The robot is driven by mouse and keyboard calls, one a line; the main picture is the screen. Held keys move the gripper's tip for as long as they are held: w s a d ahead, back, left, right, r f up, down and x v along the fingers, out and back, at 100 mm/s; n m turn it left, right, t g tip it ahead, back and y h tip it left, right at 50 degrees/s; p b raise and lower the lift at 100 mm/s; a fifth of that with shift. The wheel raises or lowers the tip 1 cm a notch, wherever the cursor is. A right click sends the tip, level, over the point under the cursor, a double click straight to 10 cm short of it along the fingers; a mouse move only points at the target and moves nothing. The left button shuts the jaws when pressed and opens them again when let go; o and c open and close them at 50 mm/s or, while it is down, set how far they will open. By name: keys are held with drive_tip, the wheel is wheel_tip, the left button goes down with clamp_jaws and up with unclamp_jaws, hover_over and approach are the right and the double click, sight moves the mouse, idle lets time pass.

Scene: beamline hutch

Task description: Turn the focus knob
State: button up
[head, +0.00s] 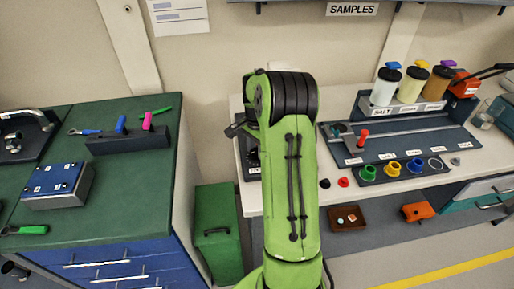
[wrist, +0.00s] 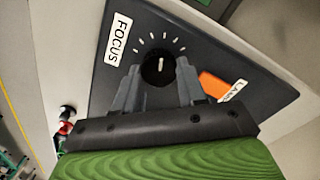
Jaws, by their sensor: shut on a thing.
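The focus knob (wrist: 158,68) is a round black dial with a white pointer line, in the wrist view. It sits on a dark panel (wrist: 112,88) with white tick marks around its far side and a FOCUS label (wrist: 118,38). My gripper (wrist: 158,85) has its two grey fingers on either side of the knob and is shut on it. In the head view my green arm hides the knob and the gripper; only the left part of the dark panel (head: 250,172) shows beside the arm.
An orange part (wrist: 213,84) with a partly hidden label sits right of the knob on the panel. In the head view, a rail board (head: 400,135), bottles (head: 412,84) and coloured rings (head: 391,168) stand on the right bench. A green bin (head: 217,235) stands between the benches.

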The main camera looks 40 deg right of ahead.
sight(257, 151)
drive_tip(key=shift+r, duration=0.1)
drive_tip(key=o, duration=1.1)
drive_tip(key=shift+c, duration=0.2)
wheel_tip(257, 151, up, 16)
drive_tip(key=p, duration=0.3)
drive_tip(key=shift+p, duration=0.35)
drive_tip(key=shift+a, duration=0.1)
